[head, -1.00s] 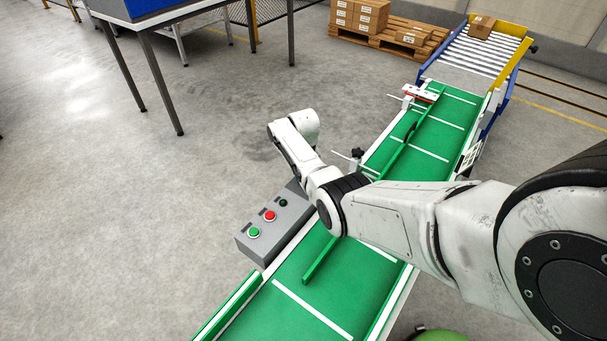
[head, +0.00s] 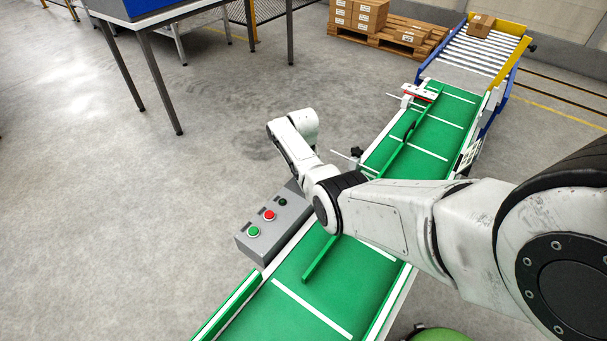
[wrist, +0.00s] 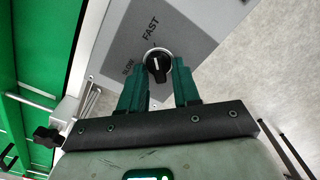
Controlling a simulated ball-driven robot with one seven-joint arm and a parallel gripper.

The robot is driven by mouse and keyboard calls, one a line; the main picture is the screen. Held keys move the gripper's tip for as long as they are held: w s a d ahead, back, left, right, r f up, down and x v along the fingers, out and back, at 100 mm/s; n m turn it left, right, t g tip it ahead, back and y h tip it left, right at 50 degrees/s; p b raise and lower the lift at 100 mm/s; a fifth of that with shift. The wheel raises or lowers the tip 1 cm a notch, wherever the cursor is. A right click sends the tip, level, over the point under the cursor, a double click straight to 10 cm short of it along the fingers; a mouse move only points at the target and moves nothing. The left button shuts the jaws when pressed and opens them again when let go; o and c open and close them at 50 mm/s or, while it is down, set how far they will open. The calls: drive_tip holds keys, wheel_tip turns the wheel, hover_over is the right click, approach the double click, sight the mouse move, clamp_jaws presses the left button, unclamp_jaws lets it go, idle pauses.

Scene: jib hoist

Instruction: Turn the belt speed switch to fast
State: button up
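The belt speed switch (wrist: 157,65) is a black round knob with a white pointer line, on a grey panel in the wrist view. SLOW is printed to its left and FAST above it. The pointer line appears to point up, roughly toward FAST. My gripper (wrist: 159,72) has two dark green fingers, open, one on each side of the knob; contact cannot be told. In the head view the control box (head: 272,228) stands beside the belt, and my arm hides the switch and the gripper.
The box carries a green button (head: 253,231), a red button (head: 269,215) and a dark round part (head: 283,202). The green conveyor belt (head: 335,285) with a guide rail runs beside it. A table (head: 150,22) stands at the upper left; the floor left of the box is clear.

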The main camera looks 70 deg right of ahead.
drive_tip(key=o, duration=0.3)
drive_tip(key=shift+o, duration=0.2)
wheel_tip(320, 180, up, 11)
drive_tip(key=p, duration=0.2)
drive_tip(key=shift+p, duration=0.35)
drive_tip(key=shift+a+f, duration=0.1)
drive_tip(key=shift+f, duration=0.05)
drive_tip(key=s+a+f+n+p, duration=0.1)
drive_tip(key=s+a+f+n, duration=0.15)
drive_tip(key=a, duration=0.75)
drive_tip(key=s+a+f+n+p, duration=0.1)
drive_tip(key=a+n, duration=0.2)
drive_tip(key=a, duration=0.6)
drive_tip(key=s+a+r+n+t+p, duration=0.1)
drive_tip(key=s+a+r+n, duration=0.5)
drive_tip(key=s+a, duration=0.8)
drive_tip(key=a+r+p, duration=0.1)
drive_tip(key=a, duration=0.1)
drive_tip(key=shift+s+a+p, duration=0.15)
drive_tip(key=shift+a+p, duration=0.25)
